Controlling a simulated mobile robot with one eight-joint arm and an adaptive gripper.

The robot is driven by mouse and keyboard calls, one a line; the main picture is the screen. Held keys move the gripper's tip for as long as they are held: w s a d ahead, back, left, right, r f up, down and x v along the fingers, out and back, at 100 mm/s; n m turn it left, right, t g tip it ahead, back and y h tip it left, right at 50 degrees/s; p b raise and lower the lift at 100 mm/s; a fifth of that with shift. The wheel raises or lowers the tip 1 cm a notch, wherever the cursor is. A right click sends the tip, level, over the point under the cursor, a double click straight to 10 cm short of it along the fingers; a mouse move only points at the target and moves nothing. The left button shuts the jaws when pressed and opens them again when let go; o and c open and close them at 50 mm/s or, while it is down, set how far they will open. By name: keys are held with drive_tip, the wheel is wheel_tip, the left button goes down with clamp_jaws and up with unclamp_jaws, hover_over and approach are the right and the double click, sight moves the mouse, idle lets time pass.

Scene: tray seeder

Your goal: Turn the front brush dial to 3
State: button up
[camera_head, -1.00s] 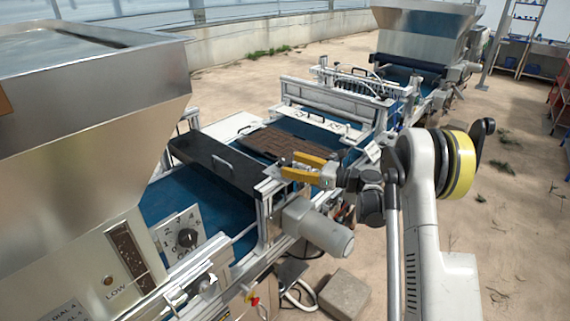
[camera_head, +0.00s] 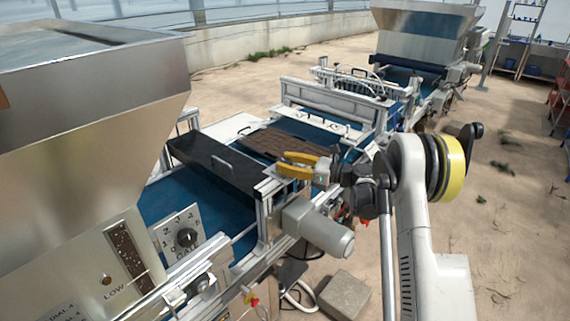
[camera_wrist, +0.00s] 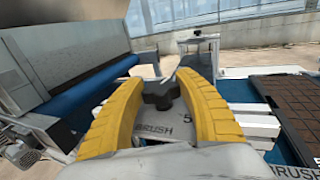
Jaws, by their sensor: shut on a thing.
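The front brush dial is a dark knob (camera_wrist: 160,92) with a lobed grip, seen in the wrist view between my two yellow fingers. A light plate below it carries the word BRUSH and a figure 5 (camera_wrist: 187,118); the rest of its scale is hidden by my fingers, and I cannot read the knob's setting. My gripper (camera_wrist: 160,97) is shut on the knob. In the head view my gripper (camera_head: 288,164) is at the near side rail of the seeder, past the black cover, and hides the knob there.
A steel hopper (camera_head: 90,110) fills the left, with another numbered dial (camera_head: 186,238) below it. A brown tray (camera_head: 272,141) lies on the blue belt (camera_head: 195,200) beyond my gripper. A grey motor (camera_head: 318,228) juts out below my gripper. Sandy floor (camera_head: 500,220) is open on the right.

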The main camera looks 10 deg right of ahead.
drive_tip(key=n+g, duration=0.1)
drive_tip(key=n+g+y+b, duration=0.1)
drive_tip(key=g, duration=0.1)
drive_tip(key=shift+w+f+y, duration=0.1)
drive_tip(key=shift+f+y, duration=0.05)
drive_tip(key=shift+y, duration=0.15)
drive_tip(key=shift+n+g+y+b, duration=0.3)
drive_tip(key=shift+n+g+y, duration=0.2)
drive_tip(key=shift+n+g, duration=0.55)
drive_tip(key=o, duration=1.2)
drive_tip(key=shift+d+m, duration=0.1)
drive_tip(key=shift+m, duration=0.15)
drive_tip(key=v, duration=1.2)
drive_tip(key=shift+r, duration=0.25)
